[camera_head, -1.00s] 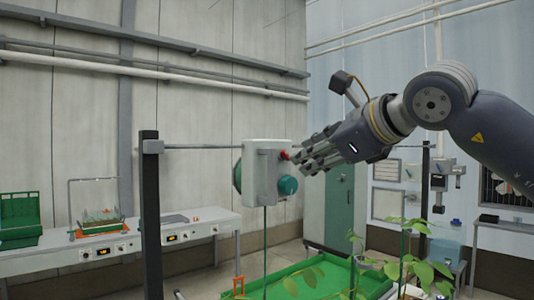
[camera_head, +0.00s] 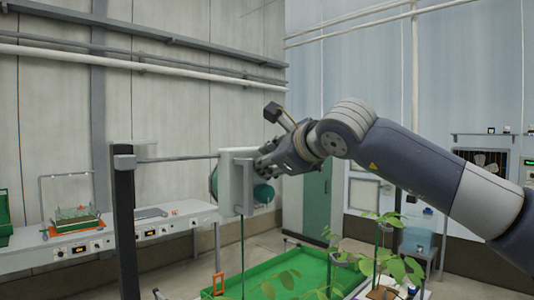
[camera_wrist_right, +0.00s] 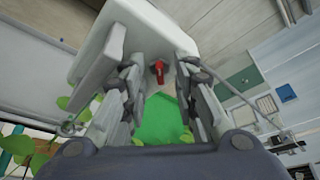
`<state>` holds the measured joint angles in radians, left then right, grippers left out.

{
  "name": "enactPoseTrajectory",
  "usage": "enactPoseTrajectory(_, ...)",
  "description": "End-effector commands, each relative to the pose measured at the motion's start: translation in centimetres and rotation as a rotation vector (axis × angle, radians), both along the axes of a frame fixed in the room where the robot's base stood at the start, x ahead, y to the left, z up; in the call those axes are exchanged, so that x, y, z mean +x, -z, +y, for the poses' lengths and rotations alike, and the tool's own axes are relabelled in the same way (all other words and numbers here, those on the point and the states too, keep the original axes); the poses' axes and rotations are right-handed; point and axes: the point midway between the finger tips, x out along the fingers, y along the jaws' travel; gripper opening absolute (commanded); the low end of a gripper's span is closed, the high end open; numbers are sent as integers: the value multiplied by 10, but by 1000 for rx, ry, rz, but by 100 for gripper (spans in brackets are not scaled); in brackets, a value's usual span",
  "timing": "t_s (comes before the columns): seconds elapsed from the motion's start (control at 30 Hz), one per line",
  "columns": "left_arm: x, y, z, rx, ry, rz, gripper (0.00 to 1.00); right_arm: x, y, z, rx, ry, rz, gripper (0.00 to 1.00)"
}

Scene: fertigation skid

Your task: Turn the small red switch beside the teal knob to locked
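A pale box (camera_head: 236,182) hangs on a horizontal rail, with the teal knob (camera_head: 264,194) low on its right face. My right gripper (camera_head: 264,160) is at the box's right side, just above the teal knob. In the right wrist view my right gripper (camera_wrist_right: 152,48) is open, its fingers spread apart. In the head view the fingers hide the switch. My left gripper is in neither view.
A dark post (camera_head: 124,220) holds the rail (camera_head: 175,159) left of the box. A green tray (camera_head: 300,265) with leafy plants (camera_head: 385,262) lies below. A white bench (camera_head: 170,222) with instruments runs along the back wall. A green cabinet (camera_head: 318,200) stands behind my right arm.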

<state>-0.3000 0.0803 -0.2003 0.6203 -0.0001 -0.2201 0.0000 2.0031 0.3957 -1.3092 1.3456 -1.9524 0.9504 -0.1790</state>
Motion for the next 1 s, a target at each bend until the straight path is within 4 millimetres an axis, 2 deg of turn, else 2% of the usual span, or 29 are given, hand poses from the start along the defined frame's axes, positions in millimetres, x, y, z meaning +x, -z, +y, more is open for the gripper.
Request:
enactPoseTrajectory(0.27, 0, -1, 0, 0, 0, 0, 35, 2, 1, 2, 1, -1, 0, 27)
enactPoseTrajectory(0.3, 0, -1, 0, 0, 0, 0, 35, 2, 1, 2, 1, -1, 0, 25)
enactPoseTrajectory(0.4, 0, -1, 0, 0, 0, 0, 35, 2, 1, 1, 1, -1, 0, 2)
enactPoseTrajectory(0.43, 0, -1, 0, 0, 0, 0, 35, 2, 1, 1, 1, -1, 0, 0)
enactPoseTrajectory(1.0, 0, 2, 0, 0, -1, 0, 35, 3, 0, 0, 70, 0, 67, 0)
